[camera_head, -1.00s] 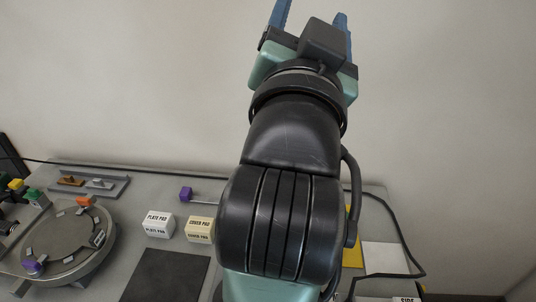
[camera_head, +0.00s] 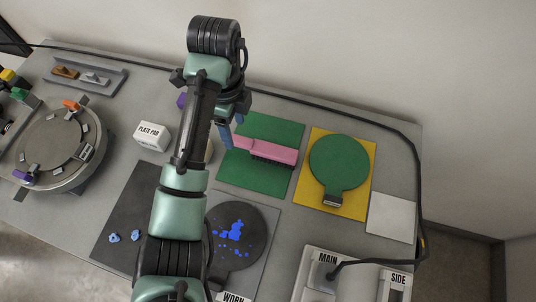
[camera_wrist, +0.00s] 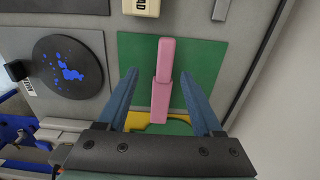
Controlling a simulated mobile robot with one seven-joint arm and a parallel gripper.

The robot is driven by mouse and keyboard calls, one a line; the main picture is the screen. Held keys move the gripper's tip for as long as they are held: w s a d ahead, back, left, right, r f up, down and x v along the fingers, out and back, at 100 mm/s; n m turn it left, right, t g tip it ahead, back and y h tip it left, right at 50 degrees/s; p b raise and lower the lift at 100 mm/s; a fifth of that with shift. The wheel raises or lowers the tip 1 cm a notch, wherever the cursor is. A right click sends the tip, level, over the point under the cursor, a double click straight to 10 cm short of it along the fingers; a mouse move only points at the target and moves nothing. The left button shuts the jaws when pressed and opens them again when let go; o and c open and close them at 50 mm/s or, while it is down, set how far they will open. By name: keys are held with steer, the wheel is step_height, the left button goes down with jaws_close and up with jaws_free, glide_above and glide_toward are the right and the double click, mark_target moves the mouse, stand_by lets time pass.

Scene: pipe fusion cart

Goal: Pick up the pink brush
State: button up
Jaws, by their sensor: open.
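The pink brush (camera_head: 268,150) lies on a green mat (camera_head: 240,176) on the table, its bristles showing along its lower edge in the head view. In the wrist view the pink brush (camera_wrist: 161,90) shows lengthwise, between my two blue fingers, with the green mat (camera_wrist: 200,65) beneath it. My gripper (camera_wrist: 166,92) is open and empty, its fingers spread on either side of the brush. In the head view my gripper (camera_head: 232,128) is at the brush's left end. I cannot tell how far the fingertips are above the mat.
A yellow mat (camera_head: 363,180) with a green round paddle (camera_head: 338,163) lies right of the brush. A dark round paddle (camera_head: 250,215) with blue spots lies in front. A PLATE PAD block (camera_head: 151,136) stands left. A black cable runs along the table's back and right edge.

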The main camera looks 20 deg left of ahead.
mark_target(239, 139)
steer(key=shift+w+d+f+b, duration=0.15)
steer(key=shift+f+b, duration=0.6)
steer(key=shift+f, duration=0.65)
steer(key=shift+w+f, duration=0.15)
steer(key=shift+f, duration=1)
steer(key=shift+w+f, duration=0.1)
steer(key=shift+f, duration=1.05)
jaws_close()
